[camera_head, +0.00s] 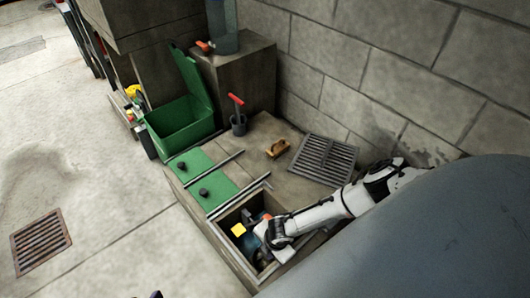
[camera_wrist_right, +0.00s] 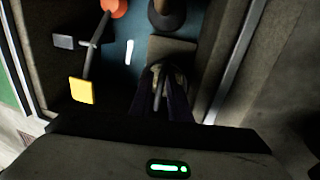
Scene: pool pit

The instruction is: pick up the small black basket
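I cannot make out a black basket for certain. A small dark round container (camera_head: 239,128) with a red-handled tool in it stands on the deck behind the pit; it may be the basket. My right gripper (camera_head: 268,243) reaches down into the open pit, well away from that container. In the right wrist view its dark fingers (camera_wrist_right: 165,95) point into the pit, with shadowed shapes around the tips. I cannot tell whether they are apart or closed on something. My left gripper is not clearly in view.
The pit (camera_head: 222,226) holds a yellow-ended handle (camera_wrist_right: 82,91) and an orange part (camera_wrist_right: 115,7). Green lids (camera_head: 190,165) lie left of it. A grate (camera_head: 323,158) and a brown object (camera_head: 277,149) lie on the deck. A green box (camera_head: 180,125) stands beyond. Block wall bounds the right.

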